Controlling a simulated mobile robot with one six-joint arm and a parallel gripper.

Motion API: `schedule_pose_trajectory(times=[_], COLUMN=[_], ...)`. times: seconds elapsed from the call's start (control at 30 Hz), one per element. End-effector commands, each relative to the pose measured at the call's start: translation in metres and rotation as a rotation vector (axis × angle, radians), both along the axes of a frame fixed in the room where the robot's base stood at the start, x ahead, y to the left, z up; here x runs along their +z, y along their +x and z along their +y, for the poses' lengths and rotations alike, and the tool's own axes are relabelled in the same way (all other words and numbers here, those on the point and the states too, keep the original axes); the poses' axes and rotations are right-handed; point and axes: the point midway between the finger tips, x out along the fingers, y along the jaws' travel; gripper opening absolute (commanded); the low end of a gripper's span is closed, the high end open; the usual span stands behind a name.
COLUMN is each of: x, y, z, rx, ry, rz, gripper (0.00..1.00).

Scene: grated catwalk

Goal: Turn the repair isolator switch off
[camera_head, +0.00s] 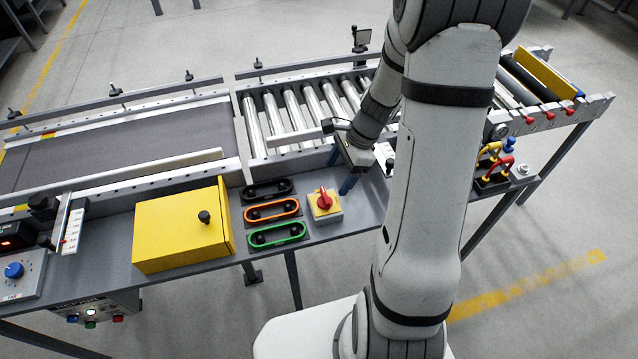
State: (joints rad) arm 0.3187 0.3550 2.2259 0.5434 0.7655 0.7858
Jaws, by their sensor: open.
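The isolator switch (325,204) is a red rotary knob on a yellow square plate over a pale box. It sits on the grey shelf along the near side of the conveyor. The red handle seems to point away from me, roughly up in the picture, but its exact angle is too small to tell. My gripper (341,171) is open and points down, just beyond and right of the switch. Its blue-tipped fingers show apart and hold nothing. They look clear of the knob. My arm hides the shelf to the right of the gripper.
Black, orange and green oval handles (271,210) lie left of the switch. A yellow box (182,228) with a black knob stands further left. The conveyor rollers (300,112) and side rail are behind. Red and yellow hooked parts (494,168) stand at right.

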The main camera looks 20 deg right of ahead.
Motion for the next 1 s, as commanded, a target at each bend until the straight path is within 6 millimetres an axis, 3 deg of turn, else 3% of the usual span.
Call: schedule_pose_trajectory(times=[0.53,0.93,1.0], x=[-0.068,-0.076,-0.076], y=[0.001,0.001,0.001], z=[0.024,0.028,0.028], rx=[-0.029,-0.03,-0.03], ry=[0.006,0.005,0.005], rz=[0.014,0.011,0.011], gripper=[0.75,0.75,0.7])
